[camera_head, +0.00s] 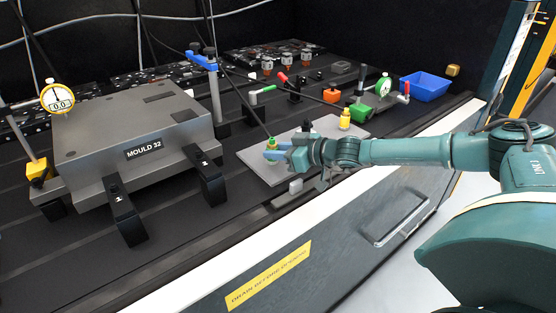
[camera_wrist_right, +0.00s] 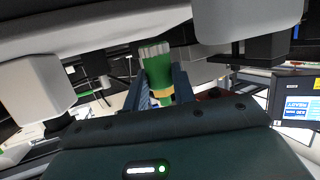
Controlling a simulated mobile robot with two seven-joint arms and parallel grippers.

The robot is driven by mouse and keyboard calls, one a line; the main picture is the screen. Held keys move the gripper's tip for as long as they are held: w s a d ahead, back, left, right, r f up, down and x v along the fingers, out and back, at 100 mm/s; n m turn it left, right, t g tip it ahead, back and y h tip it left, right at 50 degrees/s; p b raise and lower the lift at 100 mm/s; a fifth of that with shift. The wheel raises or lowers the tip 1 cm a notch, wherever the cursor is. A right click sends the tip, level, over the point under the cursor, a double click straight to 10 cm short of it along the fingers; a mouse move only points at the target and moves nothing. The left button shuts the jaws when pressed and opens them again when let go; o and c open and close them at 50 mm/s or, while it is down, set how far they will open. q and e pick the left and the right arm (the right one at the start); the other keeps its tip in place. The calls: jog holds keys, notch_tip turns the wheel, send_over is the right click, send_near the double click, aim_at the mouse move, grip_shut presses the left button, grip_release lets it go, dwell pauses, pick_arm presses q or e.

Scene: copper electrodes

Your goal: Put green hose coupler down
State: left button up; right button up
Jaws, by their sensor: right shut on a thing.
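The green hose coupler (camera_head: 271,142) has a yellow part and shows between the fingers of my right gripper (camera_head: 275,152) in the head view. The gripper is shut on it over the light grey plate (camera_head: 252,162) near the front of the dark bench. In the right wrist view the green coupler (camera_wrist_right: 157,68), with a pale ribbed end and a yellow band, sits between the two dark fingers of the right gripper (camera_wrist_right: 161,90). I cannot tell whether the coupler touches the plate. My left gripper is not in view.
A yellow fitting (camera_head: 345,119) stands on the far end of the plate. The grey mould block (camera_head: 130,130) marked MOULD 32 lies to the left, with black clamps (camera_head: 124,212) in front.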

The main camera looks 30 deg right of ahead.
jog(key=shift+f, duration=0.65)
jog(key=shift+f, duration=0.25)
jog(key=o, duration=1)
jog(key=shift+r, duration=0.1)
